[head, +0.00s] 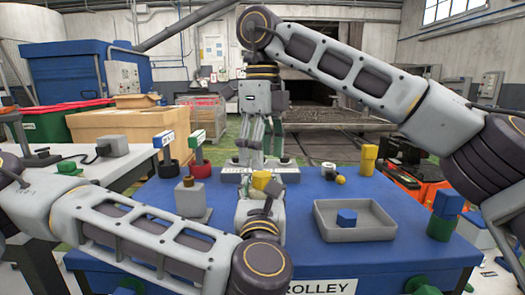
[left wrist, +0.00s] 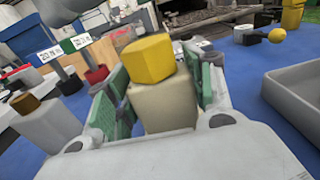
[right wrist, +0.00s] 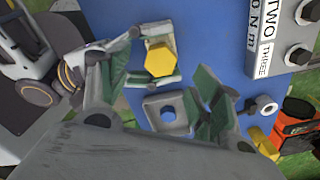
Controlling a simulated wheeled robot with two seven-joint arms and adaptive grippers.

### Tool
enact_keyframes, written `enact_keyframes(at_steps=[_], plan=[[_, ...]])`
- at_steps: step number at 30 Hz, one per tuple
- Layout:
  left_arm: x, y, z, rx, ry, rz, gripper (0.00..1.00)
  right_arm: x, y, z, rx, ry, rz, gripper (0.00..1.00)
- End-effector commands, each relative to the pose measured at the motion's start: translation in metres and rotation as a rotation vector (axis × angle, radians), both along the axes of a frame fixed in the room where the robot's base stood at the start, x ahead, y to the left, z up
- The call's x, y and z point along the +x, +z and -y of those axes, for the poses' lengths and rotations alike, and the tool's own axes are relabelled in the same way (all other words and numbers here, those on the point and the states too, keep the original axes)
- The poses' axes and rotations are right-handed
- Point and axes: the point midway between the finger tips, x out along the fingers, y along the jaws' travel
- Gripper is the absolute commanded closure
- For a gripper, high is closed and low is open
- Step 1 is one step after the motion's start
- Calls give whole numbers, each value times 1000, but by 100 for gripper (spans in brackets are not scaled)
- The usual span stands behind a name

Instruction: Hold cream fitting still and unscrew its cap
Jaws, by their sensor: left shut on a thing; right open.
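The cream fitting (left wrist: 168,108) stands between the green-padded fingers of my left gripper (left wrist: 160,95), which is shut on its body. Its yellow six-sided cap (left wrist: 148,60) sits on top and looks slightly tilted in the left wrist view. The cap also shows in the head view (head: 262,180), where the fitting's body is largely hidden. My right gripper (head: 262,158) is open and points down behind the cap in the head view. In the right wrist view the cap (right wrist: 160,58) appears between its open fingers (right wrist: 158,80), apart from both pads.
On the blue trolley top (head: 310,190), a grey tray (head: 372,234) holding a blue piece (head: 347,217) stands right of my left gripper. A grey block with brown top (head: 193,207) stands left.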

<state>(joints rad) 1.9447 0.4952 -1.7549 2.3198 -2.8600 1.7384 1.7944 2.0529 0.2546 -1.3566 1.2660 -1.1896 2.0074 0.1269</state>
Motion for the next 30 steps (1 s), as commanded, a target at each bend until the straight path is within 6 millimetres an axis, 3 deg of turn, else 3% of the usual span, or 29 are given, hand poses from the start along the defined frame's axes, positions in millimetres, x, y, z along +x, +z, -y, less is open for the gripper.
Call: enact_keyframes(at_steps=[30], plan=[[0, 0, 0, 0, 0, -1, 90, 0, -33, 0, 0, 1, -1, 36]])
